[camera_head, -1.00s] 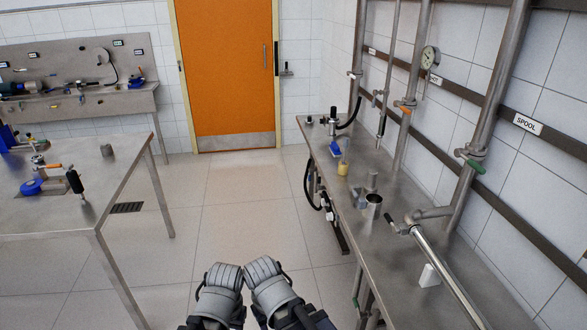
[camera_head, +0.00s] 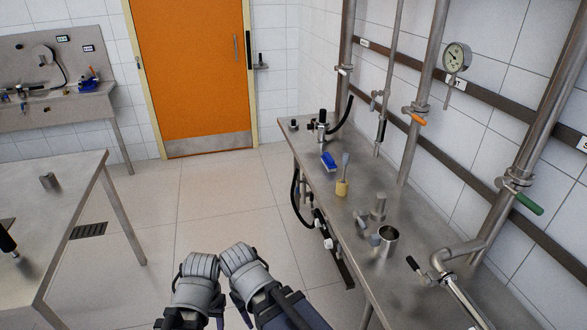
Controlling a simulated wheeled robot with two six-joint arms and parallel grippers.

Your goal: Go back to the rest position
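My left gripper (camera_head: 200,272) and my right gripper (camera_head: 238,262) show at the bottom of the head view, side by side and close together in front of me. Both look like grey rounded hands on dark arms. I see only their backs, so their fingertips and anything between them are hidden. They are over the open tiled floor, apart from both tables.
A steel bench (camera_head: 345,210) on the right bears a metal cup (camera_head: 388,243), a yellow-based brush (camera_head: 342,187) and a blue brush (camera_head: 328,161). Pipes rise behind it. Another steel table (camera_head: 75,185) stands left. Clear floor (camera_head: 215,195) leads to an orange door (camera_head: 190,75).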

